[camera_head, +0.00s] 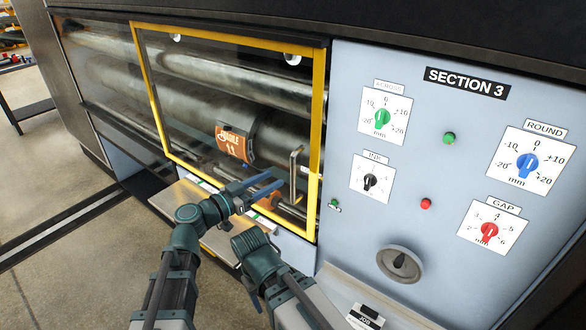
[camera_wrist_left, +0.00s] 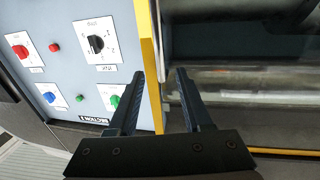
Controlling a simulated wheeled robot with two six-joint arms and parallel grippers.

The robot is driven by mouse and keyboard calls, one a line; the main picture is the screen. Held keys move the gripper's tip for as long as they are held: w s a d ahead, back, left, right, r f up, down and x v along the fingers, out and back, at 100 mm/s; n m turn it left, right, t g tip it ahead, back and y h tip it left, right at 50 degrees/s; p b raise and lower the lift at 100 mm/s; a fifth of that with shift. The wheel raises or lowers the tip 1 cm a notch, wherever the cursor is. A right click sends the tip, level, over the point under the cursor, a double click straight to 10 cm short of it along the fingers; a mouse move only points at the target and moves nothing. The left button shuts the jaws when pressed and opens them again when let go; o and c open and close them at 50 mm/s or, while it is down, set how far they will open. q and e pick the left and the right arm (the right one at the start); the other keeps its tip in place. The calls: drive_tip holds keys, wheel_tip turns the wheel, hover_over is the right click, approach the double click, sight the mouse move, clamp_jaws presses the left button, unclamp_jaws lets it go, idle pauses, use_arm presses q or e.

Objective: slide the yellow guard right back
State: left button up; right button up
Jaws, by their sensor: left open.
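The yellow guard (camera_head: 316,130) is a yellow frame around a clear pane, standing over the rollers at the right end of the opening, beside the control panel. An upright metal handle (camera_head: 295,175) shows near its lower right corner. My left gripper (camera_head: 279,179) is open in front of the guard's lower right part, left of the handle. In the left wrist view, the guard's yellow edge bar (camera_wrist_left: 150,50) runs up between the open fingertips (camera_wrist_left: 161,73); I cannot tell whether they touch it.
The blue-grey control panel (camera_head: 420,190) with several dials stands right of the guard. Behind the pane lie large metal rollers (camera_head: 240,80) and an orange printed plate (camera_head: 233,142). A pale ledge (camera_head: 170,200) runs below the opening.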

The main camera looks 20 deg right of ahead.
sight(293, 168)
use_arm(q)
drive_tip(key=x, duration=0.9)
drive_tip(key=shift+a, duration=0.1)
clamp_jaws()
idle(1.2)
